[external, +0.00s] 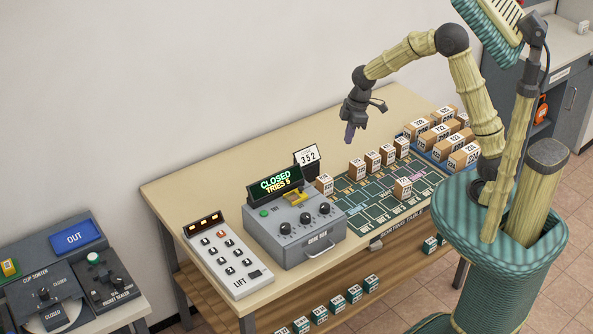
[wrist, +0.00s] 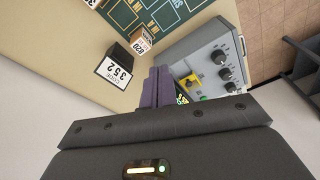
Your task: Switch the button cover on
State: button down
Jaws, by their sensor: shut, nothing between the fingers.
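A grey box (external: 296,248) with a lit sign reading CLOSED, TRIES 5 stands on the table. On its top are several black knobs, a green button (external: 264,213) and a yellow piece (external: 297,197) that looks like a raised cover; I cannot tell its exact position. The yellow piece also shows in the wrist view (wrist: 191,82), just right of my purple fingertips. My gripper (external: 350,139) is shut and empty, in the air above the back of the table, up and to the right of the box. In the wrist view, the fingers hide part of the sign.
A card reading 352 (external: 309,155) stands behind the box. A lift keypad (external: 228,262) lies to its left. A green sorting mat (external: 375,205) with small parcels is to its right, and a blue tray (external: 436,151) of parcels lies beyond. The table's back left is clear.

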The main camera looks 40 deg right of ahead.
jog(key=w+a+n+g+y, duration=0.15)
jog(key=a+n, duration=0.35)
jog(key=a, duration=0.6)
jog(key=n+g+p, duration=0.1)
jog(key=n+p, duration=0.1)
jog(key=n, duration=0.3)
send_over(296, 199)
jog(key=d, duration=0.1)
jog(key=shift+w+d+f, duration=0.2)
jog(key=shift+w+f, duration=0.2)
jog(key=p+x, duration=0.3)
jog(key=x, duration=0.6)
jog(key=shift+s+a+f, duration=0.1)
jog(key=shift+s+f, duration=0.05)
jog(key=shift+f, duration=0.05)
jog(key=d+p, duration=0.1)
jog(key=w+d+f+p, duration=0.1)
jog(key=shift+w+d, duration=0.25)
jog(key=shift+d, duration=0.05)
jog(key=shift+w+d+f+p, duration=0.1)
jog(key=shift+w+d+p, duration=0.05)
jog(key=shift+d+p, duration=0.2)
jog(key=shift+f, duration=0.2)
